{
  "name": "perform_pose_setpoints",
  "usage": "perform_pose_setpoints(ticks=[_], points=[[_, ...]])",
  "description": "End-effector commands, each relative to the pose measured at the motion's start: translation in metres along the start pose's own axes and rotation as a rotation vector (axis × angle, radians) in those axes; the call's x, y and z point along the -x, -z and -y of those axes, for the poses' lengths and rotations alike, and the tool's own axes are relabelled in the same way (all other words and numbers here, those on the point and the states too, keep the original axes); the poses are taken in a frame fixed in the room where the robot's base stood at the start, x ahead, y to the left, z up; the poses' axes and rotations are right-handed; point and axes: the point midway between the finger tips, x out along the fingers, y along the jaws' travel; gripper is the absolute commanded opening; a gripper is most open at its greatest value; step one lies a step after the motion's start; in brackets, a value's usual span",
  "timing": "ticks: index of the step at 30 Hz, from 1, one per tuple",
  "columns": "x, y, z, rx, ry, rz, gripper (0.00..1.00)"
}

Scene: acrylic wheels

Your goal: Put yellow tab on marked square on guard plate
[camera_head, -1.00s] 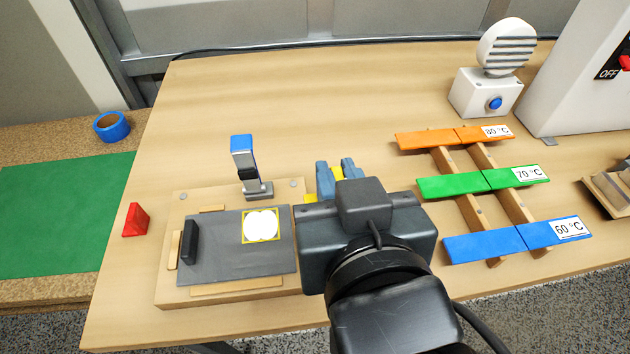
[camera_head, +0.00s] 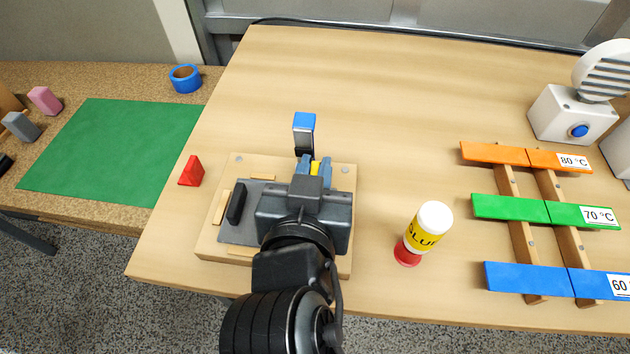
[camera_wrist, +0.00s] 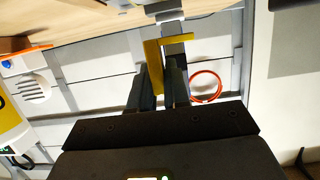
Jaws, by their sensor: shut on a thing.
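My gripper (camera_head: 314,166) is shut on the yellow tab (camera_head: 316,169), which shows as a small patch between the blue-grey fingers. In the wrist view the tab (camera_wrist: 153,66) is L-shaped and stands up between the fingers. The grey guard plate (camera_head: 238,233) lies on a wooden fixture (camera_head: 207,243). My gripper is over the plate's right part and hides the marked square. I cannot tell whether the tab touches the plate.
An upright clamp with a blue top (camera_head: 304,122) stands just behind my fingers on the fixture. A glue bottle (camera_head: 426,228) with a red base stands right of the fixture. A red wedge (camera_head: 191,171) lies to the left. A coloured temperature rack (camera_head: 520,210) is farther right.

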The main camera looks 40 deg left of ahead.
Motion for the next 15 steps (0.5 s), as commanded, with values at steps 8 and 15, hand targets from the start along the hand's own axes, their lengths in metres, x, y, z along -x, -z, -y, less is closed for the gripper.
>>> perform_pose_setpoints(ticks=[8, 15], points=[[-0.009, -0.030, 0.000, 0.001, 0.001, 0.002, 0.00], [-0.009, -0.031, -0.001, 0.001, 0.001, 0.001, 0.00]])
